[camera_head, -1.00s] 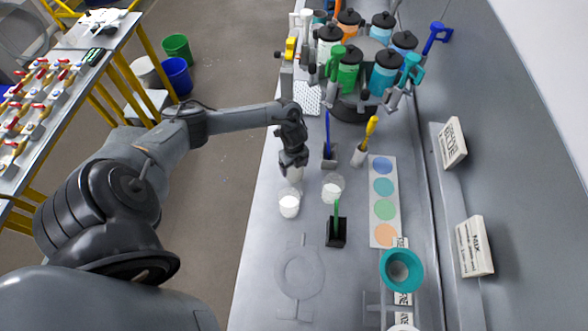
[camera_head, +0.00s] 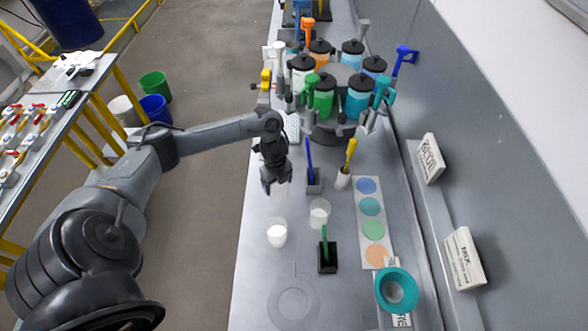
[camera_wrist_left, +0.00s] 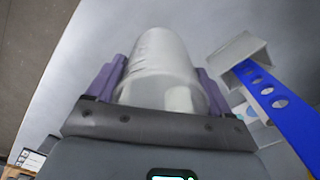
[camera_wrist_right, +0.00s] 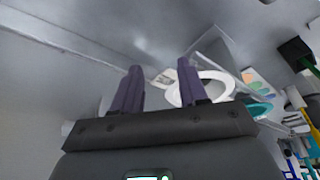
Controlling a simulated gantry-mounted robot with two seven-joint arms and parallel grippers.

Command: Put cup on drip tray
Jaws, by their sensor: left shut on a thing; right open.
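In the head view my left gripper (camera_head: 277,184) is shut on a translucent cup (camera_head: 280,194) above the bench. The left wrist view shows this cup (camera_wrist_left: 163,65) between the two purple fingers. The drip tray appears to be the white perforated plate (camera_head: 292,128) at the bench's left edge by the drum dispenser, farther back than the gripper. The cup is apart from it. In the right wrist view my right gripper (camera_wrist_right: 158,85) is open with nothing between its fingers; it is outside the head view.
Two cups with white contents (camera_head: 277,235) (camera_head: 319,213) stand nearer on the bench. A green tool's black holder (camera_head: 327,258) and a teal ring (camera_head: 396,291) are nearer. Colored bottles (camera_head: 323,97) ring the dispenser.

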